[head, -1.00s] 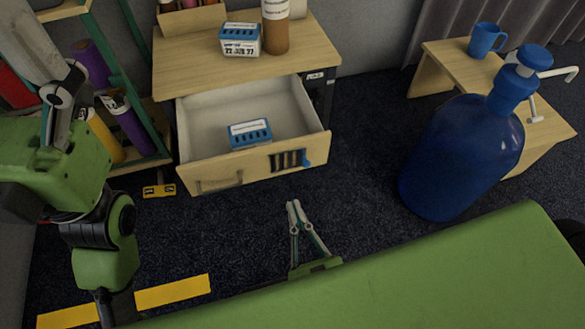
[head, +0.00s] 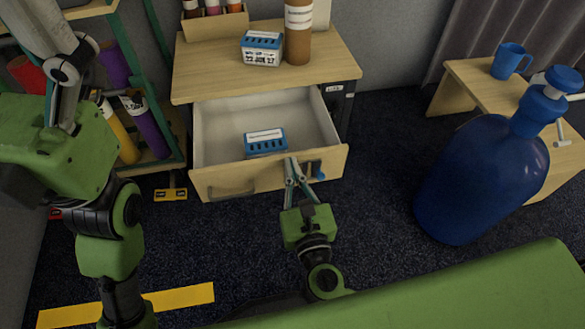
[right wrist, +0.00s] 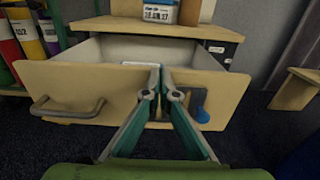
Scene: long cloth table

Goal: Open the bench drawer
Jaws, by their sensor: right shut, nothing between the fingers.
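The bench drawer (head: 235,181) is pulled out from under the wooden bench top (head: 330,62). Its inside shows, with a small blue-and-white box (head: 265,142) lying in it. A bar handle (right wrist: 68,108) sits on the left of its front in the right wrist view. My right gripper (head: 291,160) is shut and empty. Its tips are in front of the right half of the drawer front, left of a blue knob (right wrist: 201,115); I cannot tell whether they touch it. My left arm comes in at the left, but its gripper fingers are not visible.
On the bench top stand another blue-and-white box (head: 262,48), a brown bottle (head: 298,32) and a small rack (head: 215,22). A shelf with coloured rolls (head: 146,122) is at the left. A large blue bottle (head: 478,180) and a low table with a blue mug (head: 508,60) are at the right.

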